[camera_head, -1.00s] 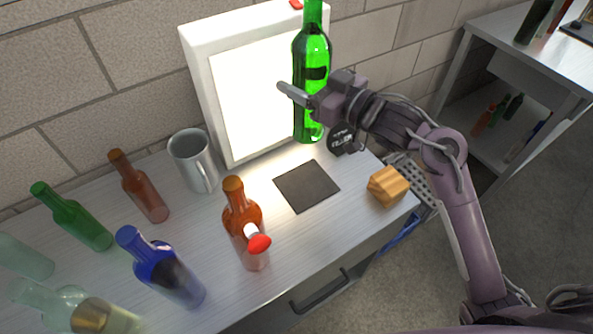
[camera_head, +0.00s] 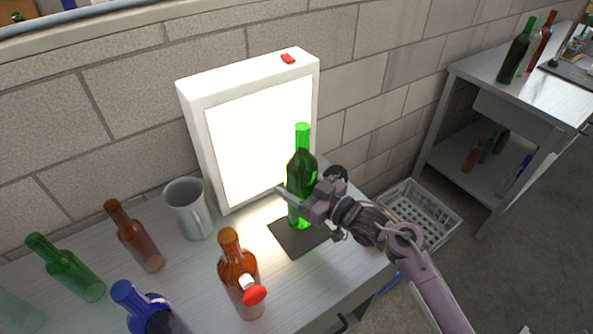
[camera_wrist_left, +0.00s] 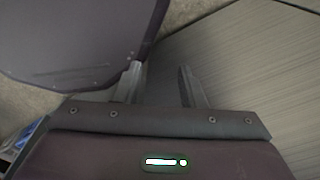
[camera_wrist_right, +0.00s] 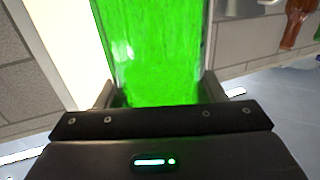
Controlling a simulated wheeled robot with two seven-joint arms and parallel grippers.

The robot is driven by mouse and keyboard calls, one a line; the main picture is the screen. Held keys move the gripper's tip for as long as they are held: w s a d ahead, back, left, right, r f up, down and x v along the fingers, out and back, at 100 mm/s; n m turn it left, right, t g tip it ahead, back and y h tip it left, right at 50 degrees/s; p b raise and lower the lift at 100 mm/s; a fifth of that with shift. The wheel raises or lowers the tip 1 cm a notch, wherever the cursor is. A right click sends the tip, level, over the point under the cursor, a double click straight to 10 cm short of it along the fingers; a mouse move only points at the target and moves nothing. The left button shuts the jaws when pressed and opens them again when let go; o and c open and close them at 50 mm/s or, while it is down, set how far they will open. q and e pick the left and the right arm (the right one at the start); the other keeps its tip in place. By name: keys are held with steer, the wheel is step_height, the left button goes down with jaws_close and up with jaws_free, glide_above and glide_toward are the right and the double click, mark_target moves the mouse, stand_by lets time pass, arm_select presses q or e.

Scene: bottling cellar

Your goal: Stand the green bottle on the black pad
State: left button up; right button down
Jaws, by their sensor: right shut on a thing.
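The green bottle (camera_head: 301,172) is upright in the head view, in front of the lit panel. My right gripper (camera_head: 300,193) is shut around its body, and bright green glass (camera_wrist_right: 155,50) fills the space between the fingers in the right wrist view. The bottle's base is over the back part of the black pad (camera_head: 290,243); I cannot tell whether it touches. My arm covers the pad's right side. My left gripper (camera_wrist_left: 160,88) shows only in its wrist view, with fingers apart and nothing between them.
A white lit panel (camera_head: 188,115) stands behind the pad. A metal mug (camera_head: 187,210), an orange-brown bottle with a red-tipped stopper (camera_head: 238,268), a brown bottle (camera_head: 133,238) and a blue bottle (camera_head: 145,312) stand left. A grey crate (camera_head: 440,205) is beyond the table's right end.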

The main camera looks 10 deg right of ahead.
mark_target(296, 194)
steer(key=shift+f, duration=1.8)
steer(key=shift+c, duration=1.6)
jaws_free()
steer(key=shift+f, duration=0.25)
steer(key=shift+s+r, duration=0.1)
steer(key=shift+s, duration=0.05)
steer(key=b+v, duration=0.1)
steer(key=v, duration=1)
steer(key=shift+s+d+b, duration=0.3)
steer(key=shift+b, duration=0.05)
